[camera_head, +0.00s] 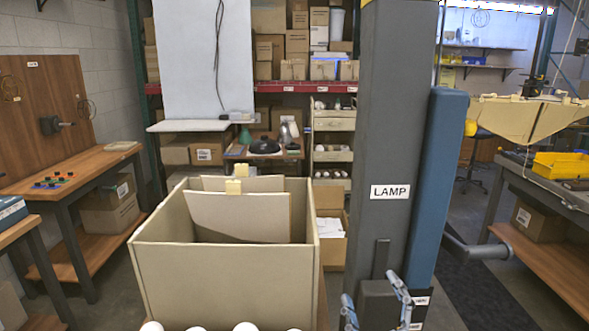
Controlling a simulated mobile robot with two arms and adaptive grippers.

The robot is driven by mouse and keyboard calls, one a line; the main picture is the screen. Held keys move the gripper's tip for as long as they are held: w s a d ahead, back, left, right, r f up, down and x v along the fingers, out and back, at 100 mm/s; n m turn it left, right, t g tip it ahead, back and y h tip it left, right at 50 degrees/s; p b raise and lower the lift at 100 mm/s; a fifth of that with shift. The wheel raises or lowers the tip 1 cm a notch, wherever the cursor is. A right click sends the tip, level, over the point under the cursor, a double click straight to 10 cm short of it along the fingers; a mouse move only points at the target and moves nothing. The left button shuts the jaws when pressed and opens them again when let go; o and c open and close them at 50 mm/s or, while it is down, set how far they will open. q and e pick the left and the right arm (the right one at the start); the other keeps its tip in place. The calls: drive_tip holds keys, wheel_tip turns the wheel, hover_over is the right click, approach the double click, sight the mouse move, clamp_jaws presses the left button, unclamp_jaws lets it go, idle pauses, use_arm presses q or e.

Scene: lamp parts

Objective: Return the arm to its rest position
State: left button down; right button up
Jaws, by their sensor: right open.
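My right gripper (374,298) shows at the bottom edge, right of centre. Its two light blue-grey fingers stand apart, and I see nothing held between them. It is in front of the foot of a dark grey column (391,130) with a white LAMP label. The rest of the right arm is hard to make out or below the picture. My left gripper and left arm are not in view.
A large open cardboard box (225,275) with cardboard dividers stands left of the gripper. Several white rounded things (245,327) line the bottom edge before it. A blue upright panel (440,180) adjoins the column. Workbenches stand at left (75,167) and right (550,185).

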drive_tip(key=s+d+f+m+g+h, duration=0.2)
drive_tip(key=d+f+g, duration=0.1)
drive_tip(key=f, duration=0.3)
drive_tip(key=s+d+f+m+g+h, duration=0.1)
drive_tip(key=s+d+f+m+g, duration=0.1)
drive_tip(key=f, duration=0.4)
drive_tip(key=s+d+f+m+g, duration=0.1)
drive_tip(key=s+f+g, duration=0.5)
drive_tip(key=s+f, duration=0.4)
drive_tip(key=s+d+f+m+g, duration=0.1)
drive_tip(key=s+f+m+g, duration=0.1)
drive_tip(key=s+f+g, duration=0.75)
drive_tip(key=s+f+t, duration=0.1)
drive_tip(key=s+f, duration=0.1)
drive_tip(key=f, duration=1)
drive_tip(key=s+f+t, duration=0.2)
drive_tip(key=f, duration=1)
drive_tip(key=s+d+f+g, duration=0.1)
drive_tip(key=s+d+f, duration=0.2)
drive_tip(key=s+f, duration=1.2)
drive_tip(key=shift+s+n+y, duration=0.3)
drive_tip(key=shift+s+n, duration=0.1)
drive_tip(key=shift+s, duration=0.45)
